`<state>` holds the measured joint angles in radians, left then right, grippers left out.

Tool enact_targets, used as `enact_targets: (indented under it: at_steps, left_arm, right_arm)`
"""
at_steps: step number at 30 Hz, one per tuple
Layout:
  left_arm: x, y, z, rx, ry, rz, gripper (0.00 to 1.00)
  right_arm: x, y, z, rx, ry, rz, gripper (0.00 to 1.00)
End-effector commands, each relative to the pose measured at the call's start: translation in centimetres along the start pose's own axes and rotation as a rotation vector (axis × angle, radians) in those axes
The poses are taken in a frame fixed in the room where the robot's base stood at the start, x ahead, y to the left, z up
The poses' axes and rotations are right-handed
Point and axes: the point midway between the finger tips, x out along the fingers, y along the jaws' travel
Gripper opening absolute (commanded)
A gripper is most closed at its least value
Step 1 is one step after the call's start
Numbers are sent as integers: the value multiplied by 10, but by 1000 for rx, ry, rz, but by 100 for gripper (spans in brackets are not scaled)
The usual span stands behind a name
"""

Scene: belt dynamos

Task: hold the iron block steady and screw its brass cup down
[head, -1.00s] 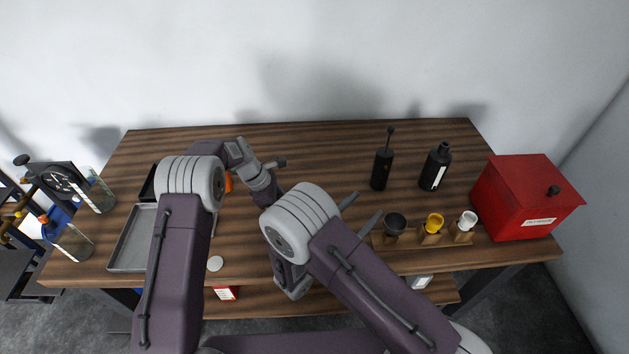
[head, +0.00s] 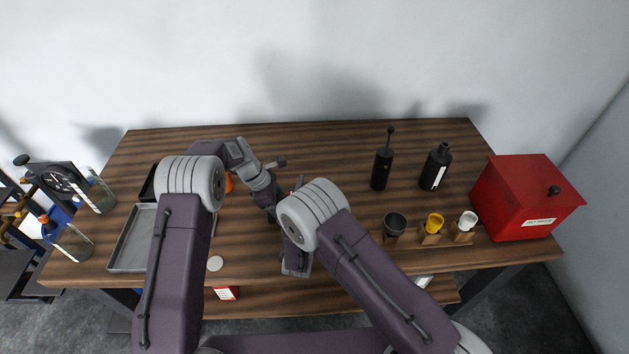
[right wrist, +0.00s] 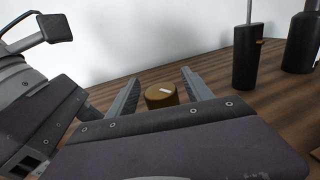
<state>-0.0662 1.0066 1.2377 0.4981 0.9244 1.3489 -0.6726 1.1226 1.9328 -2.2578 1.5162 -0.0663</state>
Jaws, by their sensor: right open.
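A brownish-gold round cup (right wrist: 158,99) with a pale mark on top shows in the right wrist view, low between the two fingers of my right gripper (right wrist: 161,80). The fingers are apart and I see no contact; whether the cup lies between them or just beyond is unclear. My left gripper (head: 268,194) reaches down at mid-table, left of the right arm. Its fingertips and whatever they hold are not clear. I cannot make out the iron block.
A black bottle (head: 436,168) and a dark cylinder with a rod (head: 382,169) stand right of centre. A rack (head: 431,239) with small cups is in front of them, and a red box (head: 526,198) is at far right. A grey tray (head: 129,245) lies at left.

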Motion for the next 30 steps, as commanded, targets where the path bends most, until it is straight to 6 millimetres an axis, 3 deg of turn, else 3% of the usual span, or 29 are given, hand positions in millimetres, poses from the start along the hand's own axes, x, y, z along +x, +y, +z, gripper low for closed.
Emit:
enact_targets:
  at_steps: [4,12,19,30]
  left_arm:
    - [0,1,0,-1,0,3,0]
    - [0,1,0,-1,0,3,0]
    - [0,1,0,-1,0,3,0]
    - [0,0,0,-1,0,2,0]
  right_arm:
    - [14,0,0,0,0,0,59]
    - [16,0,0,-1,0,1,59]
    - [16,0,0,-1,0,0,0]
    - [15,-5,1,1,-4,-199,0]
